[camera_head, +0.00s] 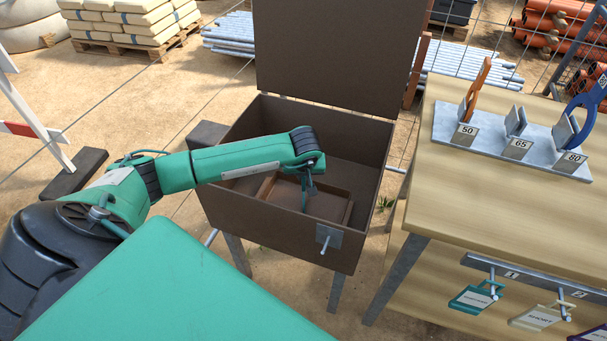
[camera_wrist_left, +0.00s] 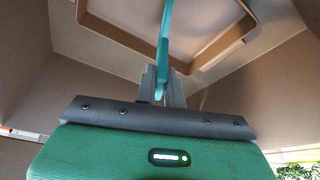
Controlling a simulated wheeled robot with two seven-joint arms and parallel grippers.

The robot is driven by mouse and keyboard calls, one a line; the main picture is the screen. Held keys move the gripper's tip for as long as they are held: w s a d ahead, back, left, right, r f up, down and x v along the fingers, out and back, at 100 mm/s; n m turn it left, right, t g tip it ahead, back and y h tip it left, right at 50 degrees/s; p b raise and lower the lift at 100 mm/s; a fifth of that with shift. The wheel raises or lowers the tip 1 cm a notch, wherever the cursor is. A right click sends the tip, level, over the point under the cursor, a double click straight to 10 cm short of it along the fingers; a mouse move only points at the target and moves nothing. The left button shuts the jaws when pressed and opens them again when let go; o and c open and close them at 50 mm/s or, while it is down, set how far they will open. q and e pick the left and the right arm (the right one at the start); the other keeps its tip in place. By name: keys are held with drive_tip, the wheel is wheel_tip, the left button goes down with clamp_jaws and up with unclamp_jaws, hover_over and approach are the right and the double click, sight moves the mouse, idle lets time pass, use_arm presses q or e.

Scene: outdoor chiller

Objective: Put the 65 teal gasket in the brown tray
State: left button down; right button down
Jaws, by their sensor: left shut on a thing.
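The teal gasket (camera_wrist_left: 166,35) is held in my left gripper (camera_wrist_left: 163,84), which is shut on it; it looks thin and edge-on in the left wrist view. In the head view my left gripper (camera_head: 306,190) is inside the open brown box, over the brown tray (camera_head: 346,212). The tray is shallow and rectangular with a raised rim, and its rim also shows in the left wrist view (camera_wrist_left: 222,50). The gasket hangs down at the tray; whether it touches the tray floor I cannot tell. My right gripper is not in view.
The brown box (camera_head: 275,232) has walls around the tray and a raised lid (camera_head: 335,50). To the right, a wooden table (camera_head: 470,200) carries a grey rack (camera_head: 452,128). An orange gasket (camera_head: 478,88) stands at label 50 and a blue one (camera_head: 588,108) at the right; the 65 holder (camera_head: 517,122) holds no gasket.

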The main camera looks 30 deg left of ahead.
use_arm(q)
drive_tip(key=shift+f, duration=0.1)
drive_tip(key=c, duration=1.5)
unclamp_jaws()
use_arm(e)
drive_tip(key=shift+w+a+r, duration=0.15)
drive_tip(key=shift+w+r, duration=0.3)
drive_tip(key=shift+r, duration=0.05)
use_arm(q)
drive_tip(key=shift+r, duration=0.2)
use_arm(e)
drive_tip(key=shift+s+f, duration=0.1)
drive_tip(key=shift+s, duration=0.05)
